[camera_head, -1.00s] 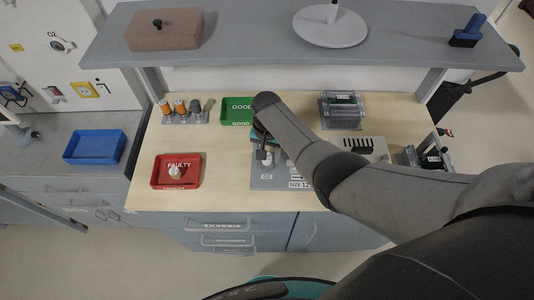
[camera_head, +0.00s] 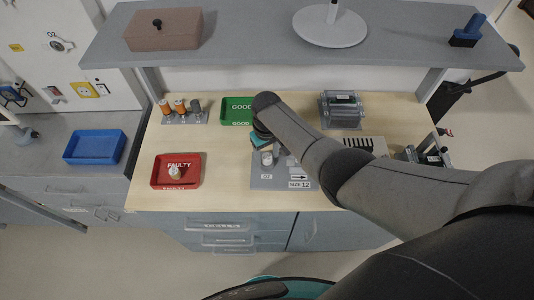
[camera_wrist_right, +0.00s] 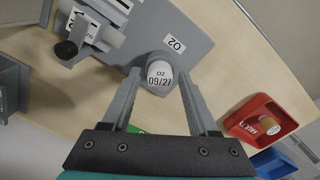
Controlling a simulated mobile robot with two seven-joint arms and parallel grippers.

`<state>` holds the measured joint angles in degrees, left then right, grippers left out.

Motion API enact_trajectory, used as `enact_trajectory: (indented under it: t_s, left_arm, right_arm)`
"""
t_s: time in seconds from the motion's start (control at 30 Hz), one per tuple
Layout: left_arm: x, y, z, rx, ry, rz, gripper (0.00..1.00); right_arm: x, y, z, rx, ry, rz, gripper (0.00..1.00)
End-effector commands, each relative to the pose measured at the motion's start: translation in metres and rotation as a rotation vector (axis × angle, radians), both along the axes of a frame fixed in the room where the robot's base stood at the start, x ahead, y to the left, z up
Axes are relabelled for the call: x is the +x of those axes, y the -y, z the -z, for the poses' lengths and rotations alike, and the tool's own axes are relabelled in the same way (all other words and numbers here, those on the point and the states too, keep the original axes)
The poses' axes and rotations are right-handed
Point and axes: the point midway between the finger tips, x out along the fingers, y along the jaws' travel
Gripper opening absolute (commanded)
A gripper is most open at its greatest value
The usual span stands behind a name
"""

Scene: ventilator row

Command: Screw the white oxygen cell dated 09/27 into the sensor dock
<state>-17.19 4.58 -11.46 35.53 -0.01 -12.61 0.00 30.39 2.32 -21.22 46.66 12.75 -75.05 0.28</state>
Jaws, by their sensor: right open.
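The white oxygen cell marked O2 09/27 (camera_wrist_right: 160,77) stands in a grey round socket on the grey sensor dock plate (camera_wrist_right: 190,22), beside an O2 label. In the head view the cell (camera_head: 267,158) shows at the upper left of the dock plate (camera_head: 262,182). I cannot tell how deep it is seated. My right gripper (camera_wrist_right: 159,74) is open, its two fingers on either side of the cell in the wrist view; contact is not clear. In the head view my right gripper (camera_head: 276,148) is partly hidden by my arm. My left gripper is not in view.
A red FAULTY tray (camera_head: 157,184) holds a white and tan cell (camera_head: 175,172). A green GOOD tray (camera_head: 233,104) lies behind the dock. A rack with orange and grey cells (camera_head: 181,108) is at back left. A clear device (camera_head: 341,110) stands right. Bare wood separates the trays.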

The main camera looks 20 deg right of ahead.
Motion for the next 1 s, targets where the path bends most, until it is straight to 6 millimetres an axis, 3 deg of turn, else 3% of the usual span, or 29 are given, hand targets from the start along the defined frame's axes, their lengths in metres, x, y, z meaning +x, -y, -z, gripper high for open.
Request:
enact_trajectory:
  t_s: [0.37, 0.8, 1.0]
  left_arm:
    - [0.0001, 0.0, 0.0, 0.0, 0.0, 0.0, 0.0]
    - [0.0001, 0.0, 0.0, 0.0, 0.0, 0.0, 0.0]
    - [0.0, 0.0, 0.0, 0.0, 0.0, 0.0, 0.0]
  right_arm:
    - [0.0003, 0.0003, -0.0002, 0.0, 0.001, -0.064, 0.6]
    - [0.0003, 0.0008, -0.0002, -0.001, 0.0, -0.604, 0.6]
    - [0.0001, 0.0009, -0.0001, -0.001, 0.0, -0.774, 0.6]
